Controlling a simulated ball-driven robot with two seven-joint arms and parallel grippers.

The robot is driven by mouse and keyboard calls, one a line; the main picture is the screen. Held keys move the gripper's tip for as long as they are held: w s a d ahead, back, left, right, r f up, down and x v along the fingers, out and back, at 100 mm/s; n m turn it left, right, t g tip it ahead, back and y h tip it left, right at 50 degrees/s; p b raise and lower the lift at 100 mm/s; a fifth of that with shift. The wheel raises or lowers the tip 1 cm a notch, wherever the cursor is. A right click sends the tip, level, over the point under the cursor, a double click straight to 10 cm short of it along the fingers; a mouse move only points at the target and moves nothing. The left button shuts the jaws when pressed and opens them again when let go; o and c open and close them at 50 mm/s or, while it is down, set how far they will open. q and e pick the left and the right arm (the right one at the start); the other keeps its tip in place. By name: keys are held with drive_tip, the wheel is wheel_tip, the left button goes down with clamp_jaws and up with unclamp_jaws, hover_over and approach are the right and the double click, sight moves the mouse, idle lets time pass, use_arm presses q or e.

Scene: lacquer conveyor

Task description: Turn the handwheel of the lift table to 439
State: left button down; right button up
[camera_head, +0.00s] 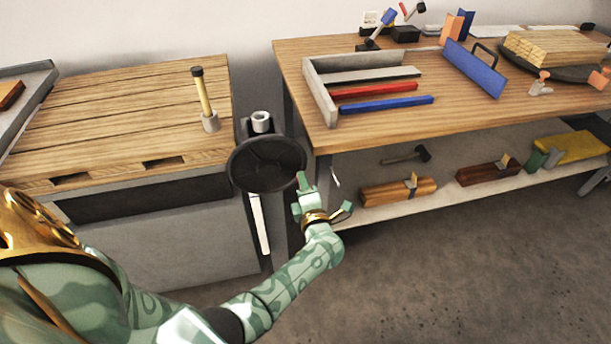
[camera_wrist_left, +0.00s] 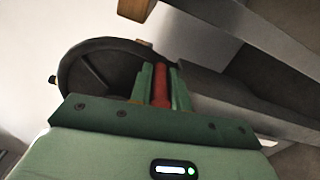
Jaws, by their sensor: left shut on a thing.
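The dark handwheel (camera_head: 262,166) stands on a dark upright between the wooden-topped table (camera_head: 120,105) and the workbench. My left gripper (camera_head: 302,184) is at the wheel's right rim in the head view. In the left wrist view, my left gripper (camera_wrist_left: 160,88) has its green fingers shut around a red handle (camera_wrist_left: 161,86), and the dark wheel rim (camera_wrist_left: 100,47) shows beside it. The fingers hide part of the handle. A pale strip (camera_head: 259,222) runs down the upright below the wheel; no number on it is legible. My right gripper is not in view.
The workbench (camera_head: 440,120) at right carries a grey tray, red and blue bars and several tools. Its lower shelf (camera_head: 450,195) holds wooden planes and a mallet. A short post (camera_head: 203,95) stands on the left table. The floor (camera_head: 450,280) in front is clear.

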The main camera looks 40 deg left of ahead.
sight(278, 191)
use_arm(q)
drive_tip(key=m, duration=0.1)
drive_tip(key=f+m, duration=0.1)
drive_tip(key=s+f+m, duration=0.1)
drive_tip(key=shift+a+f, duration=0.1)
drive_tip(key=shift+a, duration=0.2)
drive_tip(key=m, duration=0.1)
drive_tip(key=s+a+f+m+p, duration=0.1)
drive_tip(key=shift+s+f+m, duration=0.2)
drive_tip(key=shift+m, duration=0.2)
drive_tip(key=shift+s+a+f+m+p, duration=0.4)
drive_tip(key=shift+s+a+m, duration=0.25)
drive_tip(key=shift+m, duration=0.55)
drive_tip(key=shift+s+a+f+m+p, duration=0.3)
drive_tip(key=shift+s+a+f+m, duration=0.3)
drive_tip(key=shift+m, duration=0.6)
drive_tip(key=shift+s+d+r, duration=0.1)
drive_tip(key=c, duration=1.3)
unclamp_jaws()
drive_tip(key=shift+r, duration=0.15)
